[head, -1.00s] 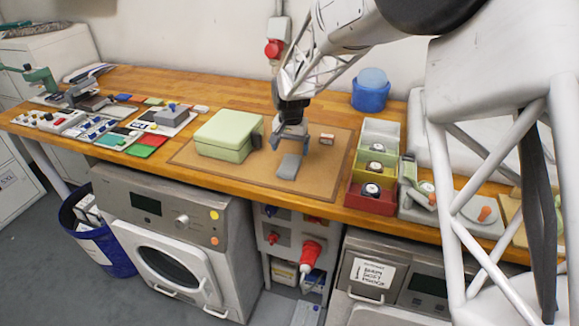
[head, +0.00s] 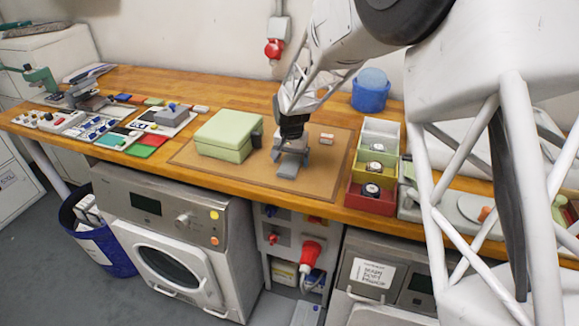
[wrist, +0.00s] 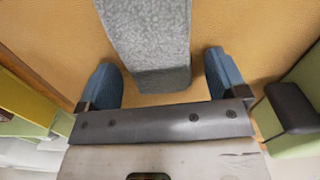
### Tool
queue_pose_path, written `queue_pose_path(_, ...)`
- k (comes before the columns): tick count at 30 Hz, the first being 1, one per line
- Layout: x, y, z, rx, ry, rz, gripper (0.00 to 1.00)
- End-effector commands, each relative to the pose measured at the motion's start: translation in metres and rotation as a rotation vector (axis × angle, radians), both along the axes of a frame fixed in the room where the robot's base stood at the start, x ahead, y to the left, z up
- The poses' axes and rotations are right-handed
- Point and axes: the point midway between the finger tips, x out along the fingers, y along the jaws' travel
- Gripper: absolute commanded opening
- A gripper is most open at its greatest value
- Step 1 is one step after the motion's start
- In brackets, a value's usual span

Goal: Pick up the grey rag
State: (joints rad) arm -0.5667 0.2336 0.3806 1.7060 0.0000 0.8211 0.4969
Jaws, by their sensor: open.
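I cannot tell whether the fingertips are down at the rag's height.
A light green box (head: 223,137) with a dark catch stands left of my gripper. A row of coloured bins (head: 376,202) holding watch-like items stands further right. The mat's front strip is clear.

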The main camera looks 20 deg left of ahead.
Motion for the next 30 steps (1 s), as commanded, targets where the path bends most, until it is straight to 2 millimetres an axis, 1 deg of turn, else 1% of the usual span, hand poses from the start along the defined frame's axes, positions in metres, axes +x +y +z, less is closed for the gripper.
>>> queue_pose_path(2,0.000,0.000,0.000,0.000,0.000,0.000,0.92)
queue_pose_path(3,0.000,0.000,0.000,0.000,0.000,0.000,0.88)
queue_pose_path(13,0.000,0.000,0.000,0.000,0.000,0.000,0.38)
queue_pose_path(23,0.000,0.000,0.002,0.000,0.000,0.000,0.37)
queue_pose_path(26,0.000,0.000,0.005,0.000,0.000,0.000,0.37)
queue_pose_path(30,0.000,0.000,0.015,0.001,-0.001,0.000,0.37)
